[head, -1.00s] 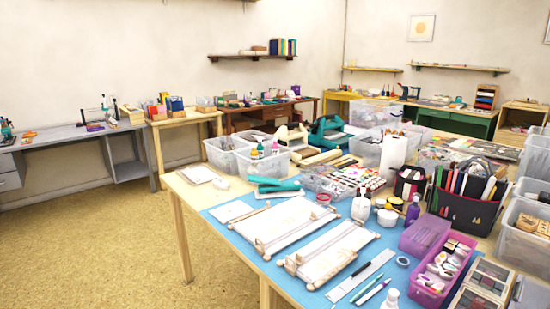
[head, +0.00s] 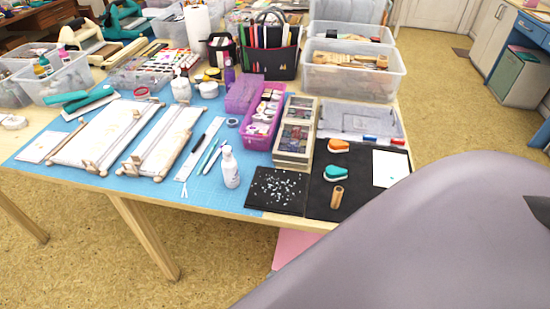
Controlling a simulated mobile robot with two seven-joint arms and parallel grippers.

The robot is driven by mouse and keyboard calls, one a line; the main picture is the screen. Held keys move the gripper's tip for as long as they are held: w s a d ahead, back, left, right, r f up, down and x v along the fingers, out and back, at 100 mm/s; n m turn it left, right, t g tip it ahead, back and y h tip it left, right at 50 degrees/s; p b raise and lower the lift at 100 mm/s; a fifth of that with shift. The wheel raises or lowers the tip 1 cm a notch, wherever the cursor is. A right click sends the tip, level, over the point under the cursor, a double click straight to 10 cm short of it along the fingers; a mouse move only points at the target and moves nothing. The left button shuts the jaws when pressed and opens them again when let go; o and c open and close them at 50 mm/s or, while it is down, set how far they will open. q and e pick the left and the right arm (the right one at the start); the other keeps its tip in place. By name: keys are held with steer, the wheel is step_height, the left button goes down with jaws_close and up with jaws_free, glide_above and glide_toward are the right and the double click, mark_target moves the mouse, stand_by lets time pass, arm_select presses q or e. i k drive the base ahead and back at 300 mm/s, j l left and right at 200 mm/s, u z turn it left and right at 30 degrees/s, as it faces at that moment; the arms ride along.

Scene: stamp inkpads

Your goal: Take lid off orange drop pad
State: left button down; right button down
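The orange drop pad (head: 336,146) is a small teardrop-shaped pad with an orange top and a pale lower edge. It lies on the black mat (head: 350,200) near the right end of the worktable. Its lid looks to be on, but it is too small to tell surely. A similar teal drop pad (head: 335,173) lies just in front of it. Neither of my grippers shows. A large grey arm link of mine fills the lower right of the head view.
Clear bins (head: 352,80) stand behind. A white bottle (head: 230,168) stands to the left. Floor (head: 440,110) beyond the table's right edge is open.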

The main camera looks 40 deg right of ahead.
mark_target(335, 144)
steer(key=k+j+z, duration=0.1)
steer(key=z, duration=1.55)
